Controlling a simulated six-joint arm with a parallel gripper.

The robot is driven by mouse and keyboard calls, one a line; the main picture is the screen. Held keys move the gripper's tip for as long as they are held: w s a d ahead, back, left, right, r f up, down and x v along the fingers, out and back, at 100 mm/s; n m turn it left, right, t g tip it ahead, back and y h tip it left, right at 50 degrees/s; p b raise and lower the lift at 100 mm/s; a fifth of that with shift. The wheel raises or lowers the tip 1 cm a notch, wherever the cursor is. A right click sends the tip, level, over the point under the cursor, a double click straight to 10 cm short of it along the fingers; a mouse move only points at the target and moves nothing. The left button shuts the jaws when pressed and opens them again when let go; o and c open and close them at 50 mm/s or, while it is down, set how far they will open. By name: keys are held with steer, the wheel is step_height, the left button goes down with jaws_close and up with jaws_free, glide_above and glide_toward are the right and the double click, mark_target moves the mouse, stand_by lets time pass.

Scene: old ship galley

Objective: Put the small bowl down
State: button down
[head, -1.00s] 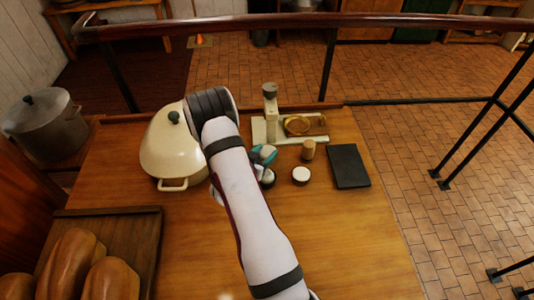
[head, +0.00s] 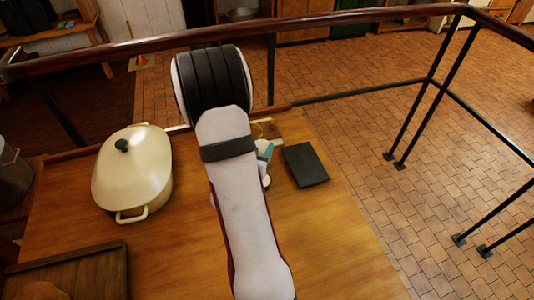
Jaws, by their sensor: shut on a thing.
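My gripper (head: 265,152) is mostly hidden behind my own arm in the head view; only a teal and pale part shows at the arm's right side, over the wooden table. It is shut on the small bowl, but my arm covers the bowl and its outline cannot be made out. How high the bowl is above the table cannot be told.
A cream lidded pot (head: 133,172) stands left on the wooden table (head: 335,255). A dark flat block (head: 306,164) lies right of my gripper. A wooden board (head: 75,275) is at front left. A railing runs behind. The table's front right is clear.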

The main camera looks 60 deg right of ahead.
steer(key=s+d+m+g, duration=0.3)
steer(key=s+d, duration=0.4)
steer(key=s, duration=0.4)
glide_above(306, 176)
steer(key=shift+g, duration=0.4)
step_height(306, 176, down, 9)
steer(key=shift+r, duration=0.2)
steer(key=shift+f, duration=0.1)
steer(key=shift+c, duration=1.4)
jaws_free()
